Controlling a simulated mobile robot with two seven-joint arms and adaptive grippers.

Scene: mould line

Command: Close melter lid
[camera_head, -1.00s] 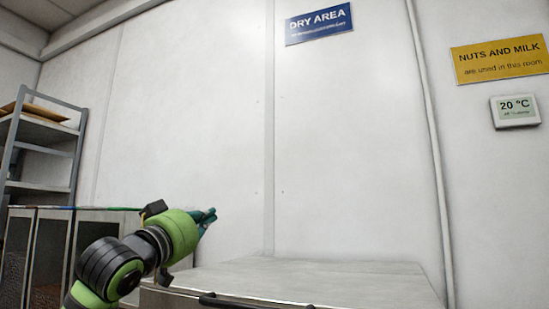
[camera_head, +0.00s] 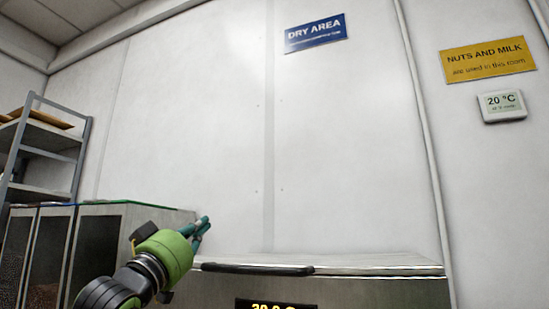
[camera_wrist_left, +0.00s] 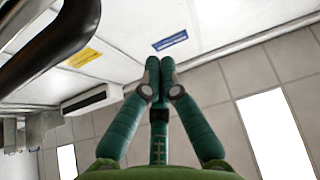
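The melter (camera_head: 215,290) is a steel box at the bottom centre of the head view, cut off by the frame's lower edge. Its flat steel lid (camera_head: 380,262) lies level on top, seen almost edge-on. A black bar handle (camera_head: 257,269) runs along the lid's front edge. My left gripper (camera_head: 204,226), green with teal fingers, is above and left of the lid's left end, apart from the handle. In the left wrist view its fingertips (camera_wrist_left: 160,65) meet with nothing between them. A large dark curved bar (camera_wrist_left: 45,45) crosses that view's upper left, probably the handle. My right gripper is out of view.
A lit display (camera_head: 275,306) shows on the melter's front. Steel cabinets (camera_head: 150,213) and a grey shelf rack (camera_head: 45,140) stand at the left. The white wall behind carries blue and yellow signs and a thermometer. The space above the lid is clear.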

